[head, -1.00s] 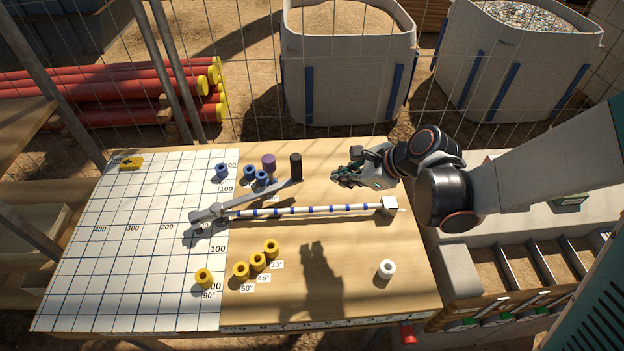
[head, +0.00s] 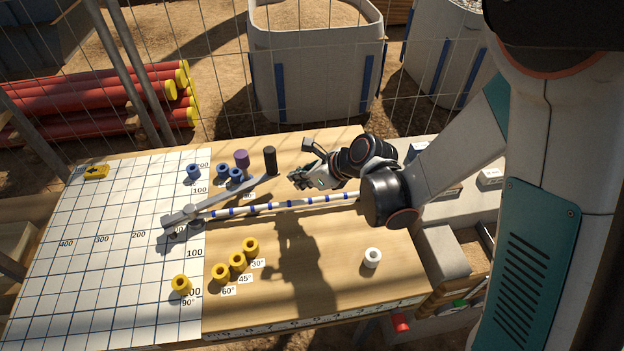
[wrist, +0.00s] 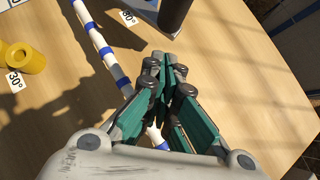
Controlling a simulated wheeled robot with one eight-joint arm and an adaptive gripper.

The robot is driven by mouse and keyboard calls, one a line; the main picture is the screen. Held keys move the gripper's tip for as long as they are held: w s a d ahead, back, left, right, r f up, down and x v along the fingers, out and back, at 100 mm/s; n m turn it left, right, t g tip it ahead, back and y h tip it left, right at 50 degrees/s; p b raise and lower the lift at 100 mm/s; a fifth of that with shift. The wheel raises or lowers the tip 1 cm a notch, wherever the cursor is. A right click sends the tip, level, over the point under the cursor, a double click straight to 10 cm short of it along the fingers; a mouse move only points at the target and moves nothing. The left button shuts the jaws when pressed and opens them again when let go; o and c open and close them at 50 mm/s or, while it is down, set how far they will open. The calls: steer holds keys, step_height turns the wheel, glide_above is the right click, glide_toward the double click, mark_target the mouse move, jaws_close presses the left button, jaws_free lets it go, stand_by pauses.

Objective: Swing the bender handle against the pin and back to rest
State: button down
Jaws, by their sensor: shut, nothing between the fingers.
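The bender handle is a grey bar (head: 228,197) on the bench, running from a pivot block (head: 181,216) at the left to an upright black grip (head: 270,160). A purple pin (head: 241,159) stands just left of the grip, apart from it. A white rod with blue bands (head: 282,203) lies from the pivot block toward the right. My gripper (head: 298,178) is shut and empty, to the right of the black grip and apart from it. In the wrist view the closed fingers (wrist: 168,70) are above the banded rod (wrist: 100,45), and the grip's lower part (wrist: 174,15) shows at the top.
Blue collars (head: 222,170) stand near the pin. Yellow collars (head: 237,262) with angle labels stand at the front, and a white collar (head: 372,257) at the front right. A gridded sheet (head: 110,250) covers the left side. A wire fence stands behind the bench.

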steer(key=shift+w+a+r+b, duration=0.1)
steer(key=shift+w+a, duration=0.15)
steer(key=shift+a, duration=0.3)
steer(key=shift+w+a+b, duration=0.15)
steer(key=shift+w+a, duration=0.15)
steer(key=shift+a, duration=0.2)
steer(key=shift+w+a+r+b, duration=0.1)
steer(key=shift+w+a, duration=0.15)
steer(key=shift+a, duration=0.3)
steer(key=shift+w+a+n+g+y, duration=0.15)
steer(key=shift+w+a+n+g, duration=0.25)
steer(key=shift+w, duration=0.45)
steer(key=shift+w+a+n+g+y, duration=0.15)
steer(key=shift+w+a+n+g, duration=0.15)
steer(key=shift+w+a+n, duration=0.35)
steer(key=shift+w+d, duration=0.15)
